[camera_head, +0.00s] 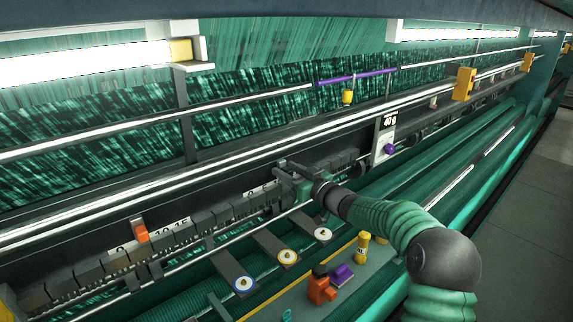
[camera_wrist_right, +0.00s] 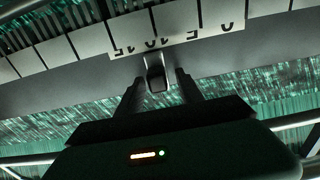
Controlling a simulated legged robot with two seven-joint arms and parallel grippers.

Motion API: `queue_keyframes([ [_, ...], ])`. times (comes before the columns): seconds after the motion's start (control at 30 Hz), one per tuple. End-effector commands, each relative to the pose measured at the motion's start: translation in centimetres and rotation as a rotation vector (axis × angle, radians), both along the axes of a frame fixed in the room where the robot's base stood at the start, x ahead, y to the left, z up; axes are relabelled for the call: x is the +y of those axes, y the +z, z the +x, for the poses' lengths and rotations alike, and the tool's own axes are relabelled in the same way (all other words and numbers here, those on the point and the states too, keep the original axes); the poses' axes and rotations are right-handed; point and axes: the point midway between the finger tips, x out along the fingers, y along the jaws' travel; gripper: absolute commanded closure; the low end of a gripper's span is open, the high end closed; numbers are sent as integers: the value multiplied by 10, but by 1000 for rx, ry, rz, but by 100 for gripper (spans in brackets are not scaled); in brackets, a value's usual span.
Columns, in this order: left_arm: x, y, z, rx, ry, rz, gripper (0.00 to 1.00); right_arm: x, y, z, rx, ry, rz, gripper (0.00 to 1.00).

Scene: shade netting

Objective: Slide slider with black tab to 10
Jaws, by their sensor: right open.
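The black tab (camera_wrist_right: 157,76) of the slider stands upright in the right wrist view, close to the 10 mark of the white scale (camera_wrist_right: 180,36), which appears upside down. My right gripper (camera_wrist_right: 160,80) is open, with one finger on each side of the tab and a visible gap to each. In the head view my right gripper (camera_head: 284,168) reaches in at the rail, and its wrist hides the tab and much of that scale. Part of the scale (camera_head: 255,191) shows left of the gripper. My left gripper is not in view.
A second scale (camera_head: 172,235) with an orange tab (camera_head: 140,230) lies to the left on the same rail.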

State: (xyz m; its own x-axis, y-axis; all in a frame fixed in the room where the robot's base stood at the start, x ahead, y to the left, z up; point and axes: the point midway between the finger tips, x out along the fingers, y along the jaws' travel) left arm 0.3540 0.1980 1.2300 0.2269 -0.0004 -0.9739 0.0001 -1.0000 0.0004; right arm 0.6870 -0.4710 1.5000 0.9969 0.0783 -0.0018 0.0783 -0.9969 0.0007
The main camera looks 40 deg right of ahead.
Motion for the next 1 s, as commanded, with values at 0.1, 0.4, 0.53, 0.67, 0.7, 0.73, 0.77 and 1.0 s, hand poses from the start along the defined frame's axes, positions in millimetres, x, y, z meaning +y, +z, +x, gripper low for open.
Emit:
queue_keyframes([
  [0.1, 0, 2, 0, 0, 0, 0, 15, 0, 0, 5, 0, 0, 0, 56],
  [0.4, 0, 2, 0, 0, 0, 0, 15, 0, -1, 5, 0, 0, 0, 69],
  [0.53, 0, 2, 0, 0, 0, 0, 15, 0, -1, 6, 0, 0, 0, 86],
  [0.67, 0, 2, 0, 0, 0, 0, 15, 1, -1, 6, 0, 0, 0, 100],
  [0.7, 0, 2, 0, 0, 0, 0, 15, 1, -1, 6, 0, 0, 0, 100],
  [0.73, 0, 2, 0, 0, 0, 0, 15, 1, -1, 6, 0, 0, 0, 100],
  [0.77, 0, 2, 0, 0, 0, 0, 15, 1, -1, 6, 0, 0, 0, 100],
  [1.0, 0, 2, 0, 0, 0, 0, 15, 1, 0, 6, 0, 1, 0, 100],
])
